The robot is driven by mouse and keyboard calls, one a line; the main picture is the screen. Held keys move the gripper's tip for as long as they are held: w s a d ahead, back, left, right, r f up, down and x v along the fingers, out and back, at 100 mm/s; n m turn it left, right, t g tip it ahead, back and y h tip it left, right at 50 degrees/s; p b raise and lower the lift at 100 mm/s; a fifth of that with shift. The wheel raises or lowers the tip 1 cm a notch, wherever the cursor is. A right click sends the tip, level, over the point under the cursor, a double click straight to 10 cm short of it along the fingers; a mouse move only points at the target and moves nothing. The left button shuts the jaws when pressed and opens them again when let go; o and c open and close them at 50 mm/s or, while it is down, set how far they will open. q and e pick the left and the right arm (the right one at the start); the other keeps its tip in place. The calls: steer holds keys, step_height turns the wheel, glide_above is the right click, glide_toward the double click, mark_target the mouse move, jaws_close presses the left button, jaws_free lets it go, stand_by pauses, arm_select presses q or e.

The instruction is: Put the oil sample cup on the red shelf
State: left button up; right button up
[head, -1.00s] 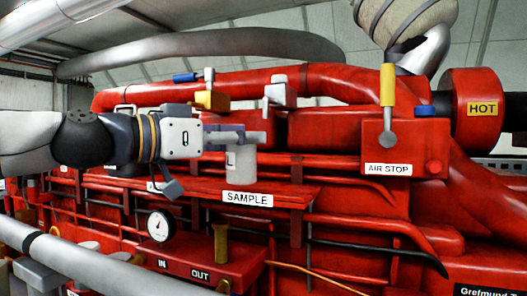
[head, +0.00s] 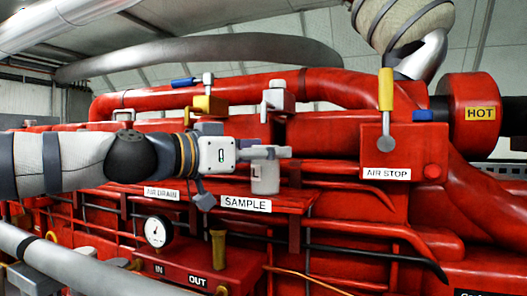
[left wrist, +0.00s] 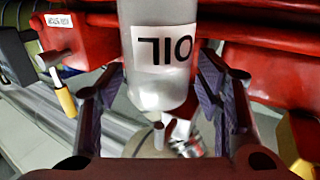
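The oil sample cup (head: 265,183) is a pale, translucent cylinder, upright over the red shelf (head: 297,202) marked SAMPLE. My left gripper (head: 268,153) reaches in from the left and is around the cup's upper part. My right gripper is not in view.
A red AIR STOP box (head: 405,155) with a yellow-handled lever (head: 386,90) stands to the right. A grey valve (head: 278,97) and a yellow valve (head: 209,104) sit behind the gripper. A gauge (head: 158,231) is below the shelf. The shelf's right end is bare.

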arm_select(q)
steer(key=shift+r, duration=0.2)
steer(key=shift+s+a, duration=0.2)
steer(key=shift+a, duration=0.05)
steer(key=v, duration=1.1)
steer(key=shift+p, duration=0.4)
steer(key=shift+s+a, duration=0.1)
steer(key=shift+a, duration=0.05)
